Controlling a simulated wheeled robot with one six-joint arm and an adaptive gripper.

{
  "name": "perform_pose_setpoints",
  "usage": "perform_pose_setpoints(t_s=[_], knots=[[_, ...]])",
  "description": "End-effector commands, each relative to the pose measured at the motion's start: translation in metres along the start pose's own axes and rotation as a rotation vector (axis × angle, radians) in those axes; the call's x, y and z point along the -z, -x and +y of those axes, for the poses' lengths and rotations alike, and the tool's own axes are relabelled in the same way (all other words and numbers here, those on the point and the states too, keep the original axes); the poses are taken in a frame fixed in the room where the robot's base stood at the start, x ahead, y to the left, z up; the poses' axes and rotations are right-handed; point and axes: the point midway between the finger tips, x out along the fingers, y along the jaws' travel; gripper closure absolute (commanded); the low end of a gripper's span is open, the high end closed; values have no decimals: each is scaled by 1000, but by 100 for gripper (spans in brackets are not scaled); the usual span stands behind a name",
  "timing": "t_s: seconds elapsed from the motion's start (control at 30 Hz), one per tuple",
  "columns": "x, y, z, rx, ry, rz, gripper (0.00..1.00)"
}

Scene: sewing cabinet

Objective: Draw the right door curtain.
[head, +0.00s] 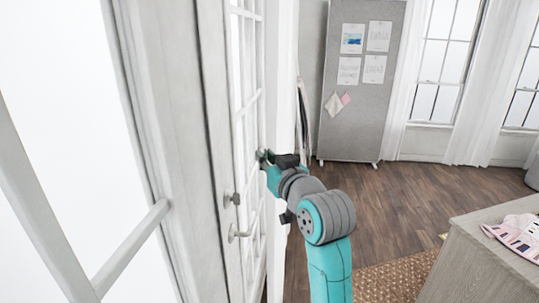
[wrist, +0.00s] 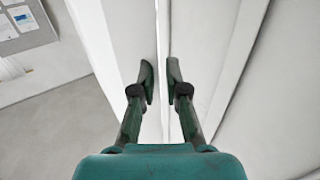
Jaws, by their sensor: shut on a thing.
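The right door curtain (head: 281,75) is a white, narrow hanging strip beside the glazed white door (head: 221,110) in the head view. In the wrist view the curtain (wrist: 205,45) shows as pale upright folds. My gripper (head: 266,158) is at the curtain's door side, above the door handle (head: 240,234). In the wrist view my gripper (wrist: 160,75) has a finger on each side of a narrow white fold, and it is shut on that fold. The fingertips are partly hidden in the head view, and the curtain's lower part is partly behind my arm.
A grey pinboard (head: 362,100) on wheels stands at the back. Windows with white curtains (head: 487,90) are at the back right. A wooden cabinet (head: 480,262) with fabric on top is at the lower right, near a brown rug (head: 390,280). Wooden floor (head: 410,195) between them is clear.

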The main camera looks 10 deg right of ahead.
Motion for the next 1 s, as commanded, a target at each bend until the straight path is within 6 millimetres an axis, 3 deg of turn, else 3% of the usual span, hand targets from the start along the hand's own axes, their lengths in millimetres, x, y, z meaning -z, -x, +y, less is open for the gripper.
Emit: perform_pose_setpoints(t_s=[0.2, 0.63, 0.67, 0.73, 1.0], knots=[[0, 12, -7, -1, 1, 0, 100], [-2, 15, -10, 2, 0, -3, 100], [-2, 15, -10, 2, 0, -4, 79], [-2, 14, -10, 2, 0, -4, 62], [0, 14, -9, 0, 0, -1, 61]])
